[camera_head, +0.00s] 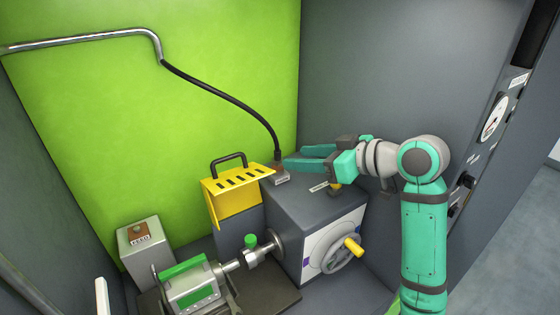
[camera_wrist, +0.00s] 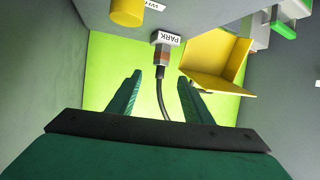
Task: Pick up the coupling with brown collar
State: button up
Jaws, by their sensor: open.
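The coupling with the brown collar (camera_wrist: 162,56) sits at the block labelled PARK (camera_wrist: 167,38), and a black hose runs from it. In the head view the coupling (camera_head: 278,165) is small, at the hose's lower end on top of the grey machine housing. My gripper (camera_wrist: 160,77) is open, and its two green fingers point towards the coupling. In the wrist view the coupling appears just beyond the fingertips, roughly centred between them, with nothing held. In the head view my gripper (camera_head: 288,159) reaches in from the right, close beside the coupling.
A yellow slotted guard (camera_head: 240,190) with a black handle stands left of the coupling; it also shows in the wrist view (camera_wrist: 215,65). A yellow knob (camera_wrist: 127,12) is nearby. A handwheel (camera_head: 345,255) is on the housing front. A metal pipe (camera_head: 90,38) feeds the hose.

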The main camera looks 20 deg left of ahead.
aim_at(281, 157)
jog(key=x, duration=0.8)
jog(key=shift+a+f, duration=0.15)
jog(key=shift+a, duration=0.15)
jog(key=c, duration=1.2)
